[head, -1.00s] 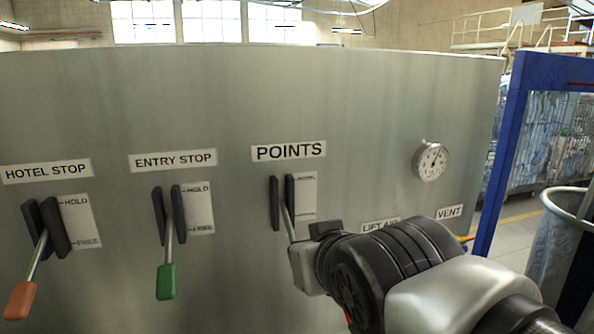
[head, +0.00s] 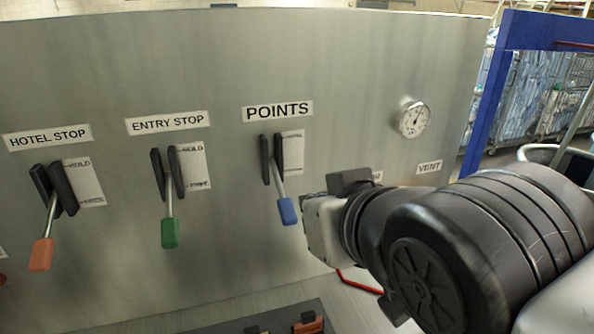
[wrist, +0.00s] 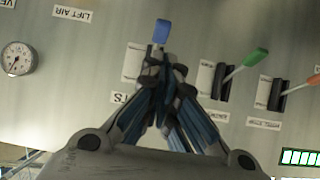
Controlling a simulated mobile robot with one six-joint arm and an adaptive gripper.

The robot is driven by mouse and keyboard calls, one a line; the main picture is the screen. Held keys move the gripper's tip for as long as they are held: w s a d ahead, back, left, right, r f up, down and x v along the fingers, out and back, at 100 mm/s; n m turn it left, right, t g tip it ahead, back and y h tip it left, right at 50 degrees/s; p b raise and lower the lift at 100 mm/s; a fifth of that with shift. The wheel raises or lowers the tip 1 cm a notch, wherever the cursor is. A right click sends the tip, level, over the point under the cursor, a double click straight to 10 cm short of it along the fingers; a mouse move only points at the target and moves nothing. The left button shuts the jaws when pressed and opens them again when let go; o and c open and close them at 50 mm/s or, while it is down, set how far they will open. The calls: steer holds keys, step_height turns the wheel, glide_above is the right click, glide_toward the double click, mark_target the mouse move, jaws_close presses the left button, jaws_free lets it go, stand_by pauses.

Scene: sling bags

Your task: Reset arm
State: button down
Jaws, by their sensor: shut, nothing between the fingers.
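My gripper (wrist: 164,78) is shut and empty in the wrist view, which shows the panel upside down. In the head view its fingers are hidden behind my arm. The blue-handled POINTS lever (head: 287,211) hangs down, tilted slightly right. My wrist is just right of it in the head view. The blue handle also shows beyond my fingertips in the wrist view (wrist: 161,31); I cannot tell the gap. The green ENTRY STOP lever (head: 170,233) and orange HOTEL STOP lever (head: 41,254) also point down.
The grey metal panel (head: 340,70) carries the levers, a round gauge (head: 413,119) and a VENT label (head: 429,167). A blue frame (head: 490,110) and caged linen stand at the right. A red hose (head: 358,282) runs low beneath my arm.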

steer(key=shift+s, duration=0.25)
steer(key=shift+d+r, duration=0.1)
steer(key=s+d+f+m+g+h, duration=0.1)
steer(key=s+d+f+g, duration=0.2)
steer(key=f, duration=0.6)
steer(key=s+d+f+m+g+h, duration=0.2)
steer(key=s+d+f+g, duration=0.1)
steer(key=s+d+f, duration=0.4)
step_height(320, 180, down, 2)
steer(key=shift+s+d+f+g, duration=0.2)
steer(key=shift+s+f+g, duration=0.1)
steer(key=shift+s, duration=0.4)
